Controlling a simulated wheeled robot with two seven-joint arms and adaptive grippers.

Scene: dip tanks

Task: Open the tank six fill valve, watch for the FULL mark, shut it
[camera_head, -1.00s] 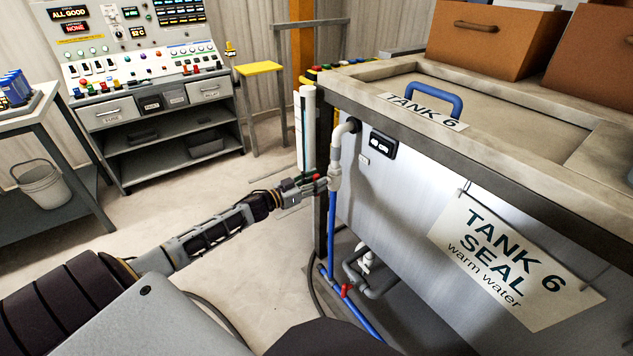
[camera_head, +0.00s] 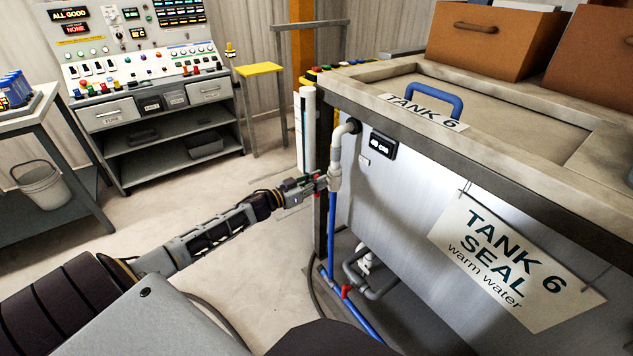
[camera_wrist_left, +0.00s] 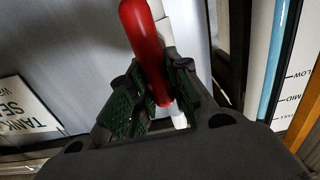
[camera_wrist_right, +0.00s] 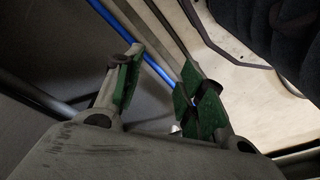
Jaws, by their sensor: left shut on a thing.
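My left gripper (camera_head: 320,184) is at the valve on the pipe at the near left corner of tank 6 (camera_head: 390,195). In the left wrist view its fingers (camera_wrist_left: 150,100) are shut on the red valve lever (camera_wrist_left: 146,45). The white pipe elbow (camera_head: 345,132) is above the valve, and a blue pipe (camera_head: 331,235) runs down from it. A level gauge in the left wrist view has LOW and MID marks (camera_wrist_left: 293,88) beside a blue column (camera_wrist_left: 274,60); a further mark is too small to read surely. My right gripper (camera_wrist_right: 160,75) is open and empty in its wrist view.
A lower red valve handle (camera_head: 346,291) is on the floor piping. A control panel (camera_head: 138,40) stands at the back left, with a yellow stool (camera_head: 259,68) beside it. Brown boxes (camera_head: 490,38) sit behind the tank top.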

